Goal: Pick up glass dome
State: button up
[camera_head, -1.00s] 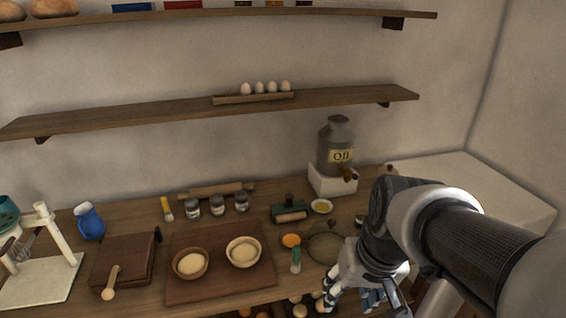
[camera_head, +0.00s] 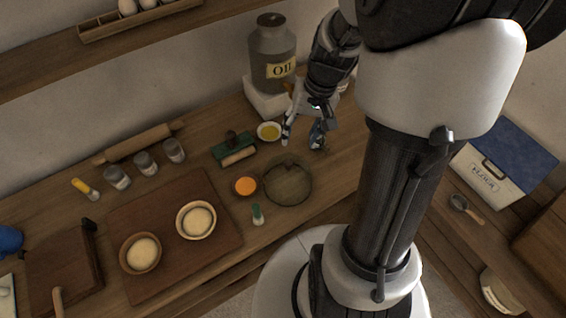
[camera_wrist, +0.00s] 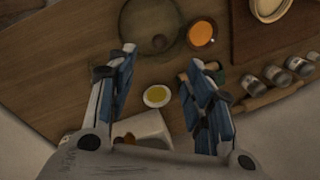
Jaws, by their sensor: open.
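The glass dome (camera_head: 288,184) is a clear, round cover with a small knob, standing on the wooden counter. It also shows at the top of the wrist view (camera_wrist: 150,18), partly cut off by the picture edge. My gripper (camera_head: 301,142) is open and empty, its blue-padded fingers apart. In the head view it appears just behind and slightly right of the dome, above the counter; it does not appear to touch it. In the wrist view my gripper (camera_wrist: 163,62) has the dome beyond its fingertips.
The oil can (camera_head: 273,55) stands behind on a white block. Dough bowls (camera_head: 196,220) sit on a board at left.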

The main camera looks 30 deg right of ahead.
jog(key=b, duration=0.2)
send_over(289, 161)
jog(key=d, duration=0.1)
notch_tip(289, 161, down, 8)
jog(key=shift+s+r, duration=0.15)
jog(key=shift+r, duration=0.05)
jog(key=f, duration=0.1)
jog(key=f+b, duration=0.1)
jog(key=f, duration=0.1)
jog(key=a+f+b, duration=0.1)
jog(key=f, duration=0.1)
grip_shut()
dwell(0.4)
